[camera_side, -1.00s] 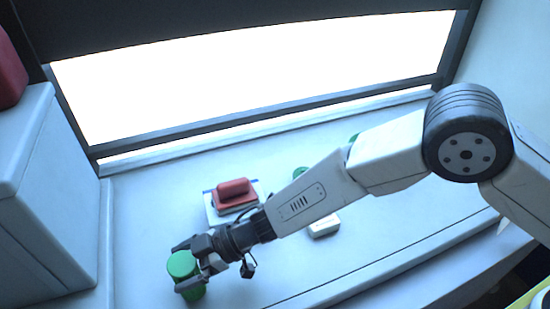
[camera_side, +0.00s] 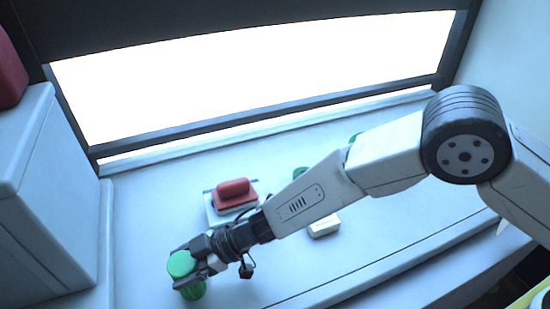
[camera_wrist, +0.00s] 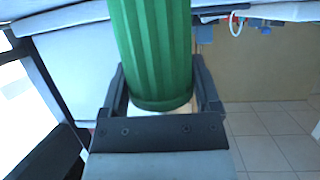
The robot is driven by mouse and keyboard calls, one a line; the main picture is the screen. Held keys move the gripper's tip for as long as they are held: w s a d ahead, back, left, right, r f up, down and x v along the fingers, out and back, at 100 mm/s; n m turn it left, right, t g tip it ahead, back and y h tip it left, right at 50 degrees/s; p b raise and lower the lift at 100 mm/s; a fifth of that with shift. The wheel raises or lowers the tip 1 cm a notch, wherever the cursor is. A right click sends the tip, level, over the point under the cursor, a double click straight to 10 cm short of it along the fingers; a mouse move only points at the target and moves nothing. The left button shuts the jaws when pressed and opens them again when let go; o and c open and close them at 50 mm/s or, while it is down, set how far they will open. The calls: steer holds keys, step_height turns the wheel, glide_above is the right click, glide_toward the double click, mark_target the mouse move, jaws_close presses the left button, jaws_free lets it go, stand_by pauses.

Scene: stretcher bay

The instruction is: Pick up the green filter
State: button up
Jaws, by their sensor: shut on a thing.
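The green filter (camera_side: 182,265) is a ribbed green cylinder at the front left of the white counter in the side view. My gripper (camera_side: 192,262) is shut on it, with its fingers around the filter's sides. The wrist view shows the filter (camera_wrist: 155,50) large and close, standing between the two dark fingers of my gripper (camera_wrist: 160,92). Whether the filter's base touches the counter is hard to tell.
A red block (camera_side: 235,193) lies on a pale, book-like object (camera_side: 213,214) behind my gripper. A small cream box (camera_side: 324,226) and other green items (camera_side: 300,174) are partly hidden by my arm. A large white cabinet (camera_side: 45,200) stands at the left.

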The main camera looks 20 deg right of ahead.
steer(key=shift+r, duration=0.2)
steer(key=shift+r, duration=0.45)
steer(key=s+d+r, duration=0.9)
steer(key=d+r, duration=0.1)
steer(key=r, duration=0.1)
steer(key=shift+s+r, duration=0.35)
steer(key=shift+d, duration=0.1)
stand_by(0.5)
